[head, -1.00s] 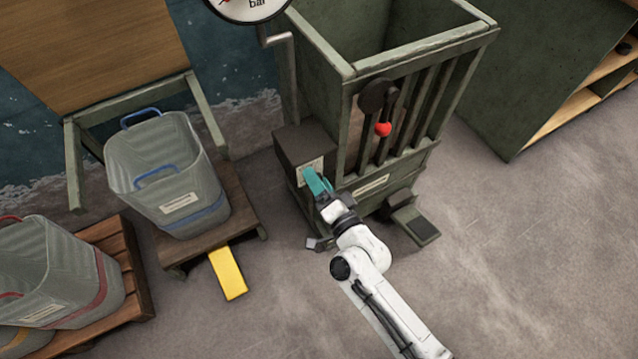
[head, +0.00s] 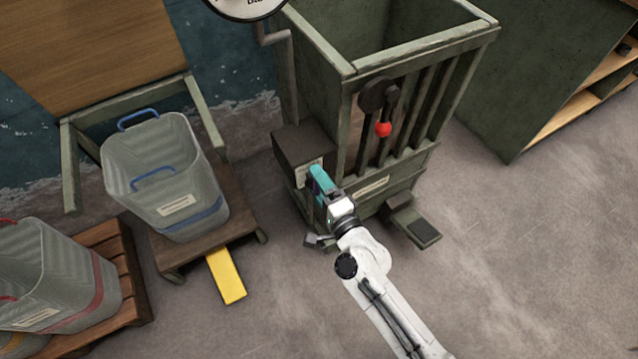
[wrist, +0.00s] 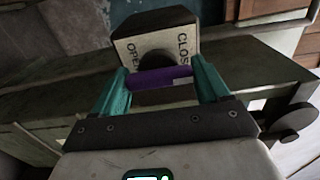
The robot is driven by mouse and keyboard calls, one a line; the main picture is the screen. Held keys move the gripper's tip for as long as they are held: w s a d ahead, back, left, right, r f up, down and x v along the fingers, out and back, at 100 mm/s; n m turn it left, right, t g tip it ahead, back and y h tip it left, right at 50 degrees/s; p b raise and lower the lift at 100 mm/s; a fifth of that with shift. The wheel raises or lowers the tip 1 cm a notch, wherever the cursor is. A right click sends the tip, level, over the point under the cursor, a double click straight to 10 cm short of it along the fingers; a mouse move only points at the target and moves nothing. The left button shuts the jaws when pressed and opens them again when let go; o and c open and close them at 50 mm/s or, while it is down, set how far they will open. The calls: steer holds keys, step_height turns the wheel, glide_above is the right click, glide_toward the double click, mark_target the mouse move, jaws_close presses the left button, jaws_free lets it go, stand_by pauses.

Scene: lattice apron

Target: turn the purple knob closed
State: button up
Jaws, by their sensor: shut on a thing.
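The purple knob (wrist: 160,77) is a bar across the middle of a light plate (wrist: 158,48) marked OPEN and CLOSE in the wrist view. The plate is on the dark box (head: 303,148) at the left side of the green slatted bin. My gripper (wrist: 163,84) has its teal fingers at both ends of the knob and is shut on it. The knob lies nearly level in the wrist view, with a small pale mark near its right end. In the head view my gripper (head: 318,182) reaches the box front and hides most of the knob.
The green bin (head: 349,70) carries a lever with a red ball (head: 383,130) and has a pedal (head: 423,231) at its foot. A grey tub with blue handles (head: 160,170) stands left on a low wooden stand with a yellow pedal (head: 227,275). Floor at right is clear.

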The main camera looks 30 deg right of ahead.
steer(key=o, duration=1)
steer(key=shift+c, duration=0.2)
steer(key=s+b, duration=0.1)
steer(key=s, duration=0.9)
steer(key=shift+s, duration=0.4)
